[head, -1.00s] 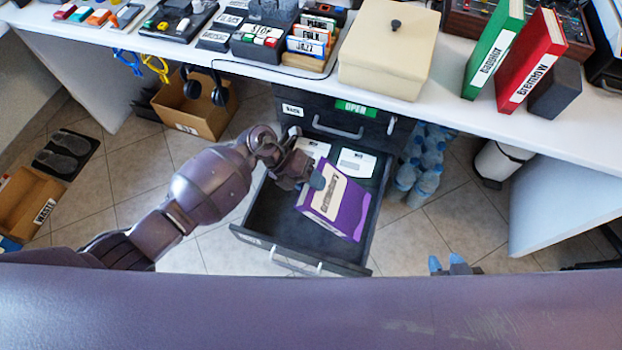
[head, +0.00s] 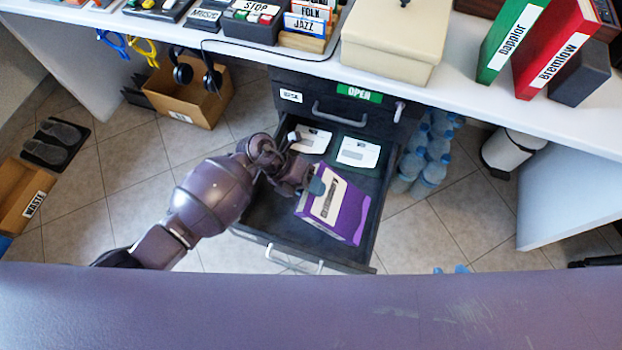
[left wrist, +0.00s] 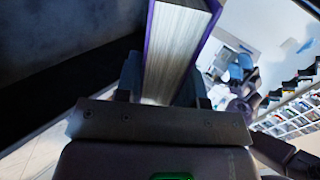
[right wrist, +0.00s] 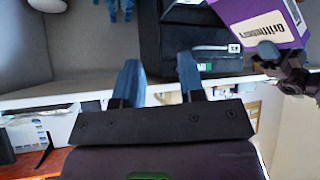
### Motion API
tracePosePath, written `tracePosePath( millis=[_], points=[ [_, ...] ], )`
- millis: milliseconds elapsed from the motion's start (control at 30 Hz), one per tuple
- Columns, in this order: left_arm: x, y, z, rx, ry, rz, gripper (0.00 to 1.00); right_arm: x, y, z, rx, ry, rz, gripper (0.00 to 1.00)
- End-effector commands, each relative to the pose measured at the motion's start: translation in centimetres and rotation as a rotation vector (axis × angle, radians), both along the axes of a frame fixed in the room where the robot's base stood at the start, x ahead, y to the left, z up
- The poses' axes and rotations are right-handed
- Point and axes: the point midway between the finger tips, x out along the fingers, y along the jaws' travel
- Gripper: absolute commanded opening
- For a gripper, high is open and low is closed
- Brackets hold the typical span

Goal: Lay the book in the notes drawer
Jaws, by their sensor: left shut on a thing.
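The purple book (head: 348,213) with a pale label is in my left gripper (head: 311,186), over the open dark drawer (head: 265,212). The gripper is shut on the book's upper left part. In the left wrist view the book's page edges (left wrist: 172,50) stand between the fingers (left wrist: 160,88). The book is tilted; I cannot tell whether it touches the drawer floor. Two white notes (head: 358,152) lie at the back of the drawer. My right gripper (right wrist: 158,82) is open and empty; only its blue fingertips (head: 452,269) show in the head view.
The desk (head: 440,85) stands above the drawer with a cream box (head: 392,45), a green book (head: 508,40) and a red book (head: 556,50). Water bottles (head: 425,155) stand right of the drawer. A cardboard box (head: 200,107) sits on the floor to the left.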

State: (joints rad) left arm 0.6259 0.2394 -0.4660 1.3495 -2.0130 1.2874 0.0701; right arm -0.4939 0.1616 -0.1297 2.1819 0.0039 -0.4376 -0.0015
Motion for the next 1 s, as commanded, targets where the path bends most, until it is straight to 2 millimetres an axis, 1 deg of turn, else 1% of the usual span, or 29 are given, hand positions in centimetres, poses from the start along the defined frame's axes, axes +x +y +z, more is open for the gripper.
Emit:
tracePosePath(
  millis=[33,267,700,833,1000],
  points=[
    [-0.1,-0.1,-0.7,-0.005,0.005,-0.001,0.0,-0.1,0.0,-0.4,-0.002,0.007,0.003,0.37],
    [-0.1,-0.1,-2.4,-0.004,0.005,-0.001,0.0,-0.3,0.1,-1.0,-0.015,0.01,0.017,0.37],
    [0.0,-0.1,-5.4,-0.002,0.002,-0.001,0.0,0.4,0.4,-1.0,-0.035,-0.009,0.045,0.37],
    [0.0,0.0,-6.0,-0.003,0.002,-0.001,0.0,0.9,0.5,-0.7,-0.039,-0.024,0.054,0.37],
    [0.1,-0.1,-6.3,-0.003,-0.001,-0.001,0.0,1.0,0.6,-0.8,-0.043,-0.025,0.057,0.37]
  ],
)
